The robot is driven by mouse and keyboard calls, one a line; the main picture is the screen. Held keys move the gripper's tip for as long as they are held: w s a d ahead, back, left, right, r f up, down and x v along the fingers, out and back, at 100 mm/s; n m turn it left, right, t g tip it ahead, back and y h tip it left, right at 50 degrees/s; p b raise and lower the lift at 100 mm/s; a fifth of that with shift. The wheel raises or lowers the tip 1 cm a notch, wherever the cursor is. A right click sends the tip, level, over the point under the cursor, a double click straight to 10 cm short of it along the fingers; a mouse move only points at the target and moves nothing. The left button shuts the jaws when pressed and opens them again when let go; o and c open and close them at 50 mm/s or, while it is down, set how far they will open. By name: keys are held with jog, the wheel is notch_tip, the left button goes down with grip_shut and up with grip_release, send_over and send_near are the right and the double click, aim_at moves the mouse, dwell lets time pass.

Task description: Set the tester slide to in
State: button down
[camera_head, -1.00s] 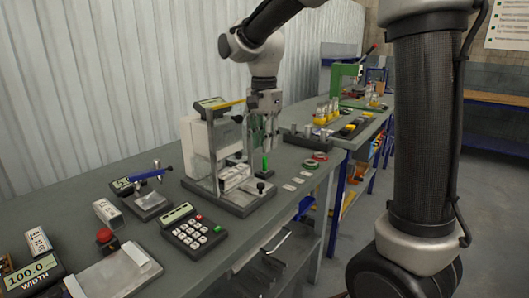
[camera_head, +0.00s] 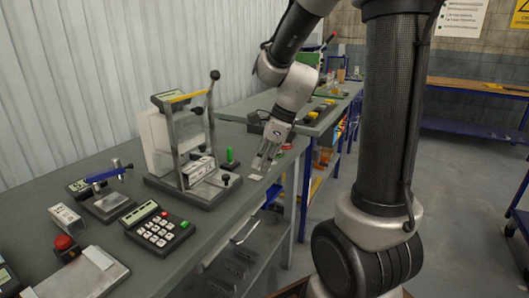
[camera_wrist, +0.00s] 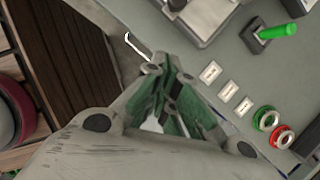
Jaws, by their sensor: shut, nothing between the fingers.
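The tester (camera_head: 160,145) is a white-backed device with an upright metal frame, a yellow bar and a raised lever with a black knob (camera_head: 214,75). Low at its front is the slide (camera_head: 197,168), a pale block on the dark base, with a small black knob (camera_head: 226,179) at the right end. How far in the slide sits is hard to tell. My gripper (camera_head: 262,161) is shut and empty, pointing down over the table right of the tester, apart from it. In the wrist view the gripper (camera_wrist: 168,100) shows its green-lined fingers; part of the tester's base (camera_wrist: 205,18) is at the top.
Small pale tags (camera_wrist: 228,91), a green ring (camera_wrist: 266,119) and a red ring (camera_wrist: 281,137) lie near my gripper. A keypad (camera_head: 160,229) is at the front left. The table edge drops off to the right.

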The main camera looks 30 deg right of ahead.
aim_at(217, 180)
jog(key=a+f, duration=0.1)
jog(key=w+a+f, duration=0.2)
jog(key=f, duration=0.1)
jog(key=shift+a, duration=0.2)
jog(key=shift+w+a, duration=0.4)
jog(key=shift+a, duration=0.3)
jog(key=w+a, duration=0.1)
jog(key=w, duration=0.1)
jog(key=w+a, duration=0.1)
jog(key=w, duration=0.1)
jog(key=w+a, duration=0.2)
jog(key=shift+r, duration=0.1)
